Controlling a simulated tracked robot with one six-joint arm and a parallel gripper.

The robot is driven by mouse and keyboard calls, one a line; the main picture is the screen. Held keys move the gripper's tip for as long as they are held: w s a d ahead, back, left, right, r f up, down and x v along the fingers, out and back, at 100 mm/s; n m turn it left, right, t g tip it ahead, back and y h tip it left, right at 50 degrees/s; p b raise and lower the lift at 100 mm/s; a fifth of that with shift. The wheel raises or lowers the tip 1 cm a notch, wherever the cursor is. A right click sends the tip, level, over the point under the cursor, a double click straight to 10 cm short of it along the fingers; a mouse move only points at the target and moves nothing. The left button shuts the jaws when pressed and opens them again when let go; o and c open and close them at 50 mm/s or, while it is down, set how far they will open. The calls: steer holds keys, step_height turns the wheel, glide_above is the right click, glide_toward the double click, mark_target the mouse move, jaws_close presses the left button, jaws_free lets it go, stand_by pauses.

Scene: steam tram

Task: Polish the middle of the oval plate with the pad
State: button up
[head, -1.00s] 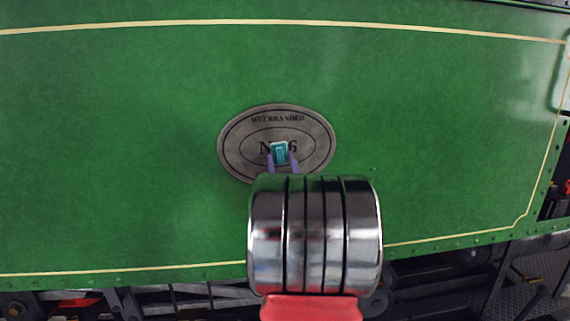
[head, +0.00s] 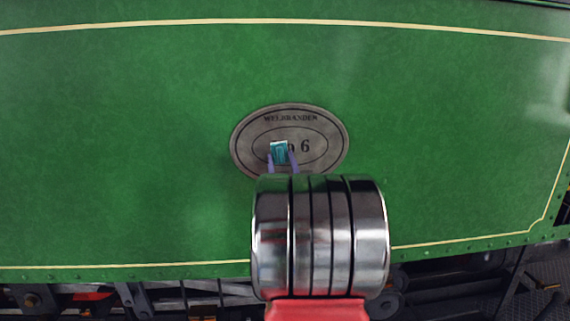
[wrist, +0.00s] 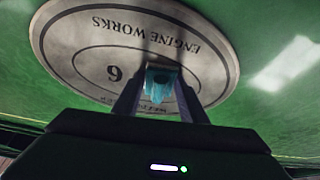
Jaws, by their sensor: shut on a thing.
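The oval plate (head: 325,128) is grey metal with dark lettering and an inner ring, fixed on the green panel. In the wrist view the plate (wrist: 70,37) appears upside down, with the words "ENGINE WORKS" and a 6. My gripper (head: 281,156) is shut on the teal pad (head: 279,151), a small block with a paler top edge. In the head view the pad covers part of the plate's inner oval, left of its middle. The wrist view shows the pad (wrist: 160,84) between the two fingers. I cannot tell whether the pad touches the plate.
The green panel (head: 130,130) is broad and flat, with cream lines and a row of rivets along its lower edge. Dark running gear (head: 180,297) lies below it. The panel around the plate is clear.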

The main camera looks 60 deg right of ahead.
steer(key=shift+w+a, duration=0.7)
steer(key=shift+w, duration=0.2)
steer(key=shift+a, duration=0.15)
steer(key=shift+s+a, duration=2.05)
steer(key=shift+s+a, duration=1)
steer(key=shift+a, duration=0.15)
steer(key=shift+w, duration=0.1)
